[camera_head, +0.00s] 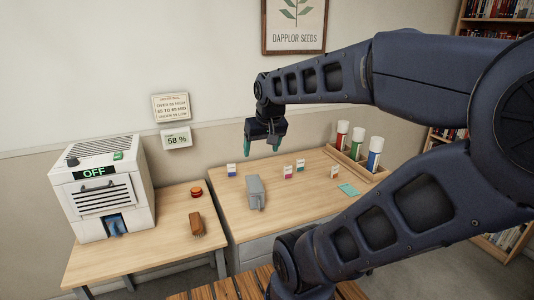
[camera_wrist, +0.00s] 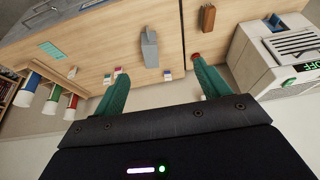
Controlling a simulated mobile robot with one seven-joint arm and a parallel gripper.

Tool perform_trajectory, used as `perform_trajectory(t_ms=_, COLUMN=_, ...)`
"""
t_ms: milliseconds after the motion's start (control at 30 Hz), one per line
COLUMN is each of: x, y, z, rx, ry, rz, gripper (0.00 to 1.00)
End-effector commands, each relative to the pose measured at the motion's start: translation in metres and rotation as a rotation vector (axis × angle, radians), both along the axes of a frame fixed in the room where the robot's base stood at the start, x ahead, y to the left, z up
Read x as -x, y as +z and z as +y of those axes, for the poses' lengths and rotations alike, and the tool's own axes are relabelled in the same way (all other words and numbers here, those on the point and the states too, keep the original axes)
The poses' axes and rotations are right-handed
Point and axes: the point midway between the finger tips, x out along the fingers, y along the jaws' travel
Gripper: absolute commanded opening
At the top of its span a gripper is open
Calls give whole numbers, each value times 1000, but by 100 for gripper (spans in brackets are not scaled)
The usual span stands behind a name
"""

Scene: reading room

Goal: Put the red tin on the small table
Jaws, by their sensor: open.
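A tin with a red body and white top (camera_head: 341,135) stands upright in the wooden rack on the right part of the desk, beside a green one and a blue one. It also shows at the lower left in the wrist view (camera_wrist: 72,107). My gripper (camera_head: 264,145) is open and empty, in the air above the desk's back edge, left of the tin and apart from it. Its teal fingers (camera_wrist: 162,75) are spread in the wrist view. A slatted wooden top (camera_head: 230,288) shows at the bottom edge; I cannot tell if it is the small table.
The desk (camera_head: 228,205) holds a grey object (camera_head: 256,193), several small cards and a teal pad (camera_head: 348,189). The left table (camera_head: 160,240) holds a white machine reading OFF (camera_head: 103,190), a red round button (camera_head: 196,192) and a brown brush-like block (camera_head: 196,224).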

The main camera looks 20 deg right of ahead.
Motion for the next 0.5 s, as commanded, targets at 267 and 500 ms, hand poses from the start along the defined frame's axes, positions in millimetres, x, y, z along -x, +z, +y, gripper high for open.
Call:
perform_trajectory(t_ms=267, x=36, y=-3, z=-1, rx=11, ry=11, rz=5, gripper=75)
perform_trajectory(t_ms=500, x=37, y=-4, z=-1, rx=12, ry=12, rz=6, gripper=75)
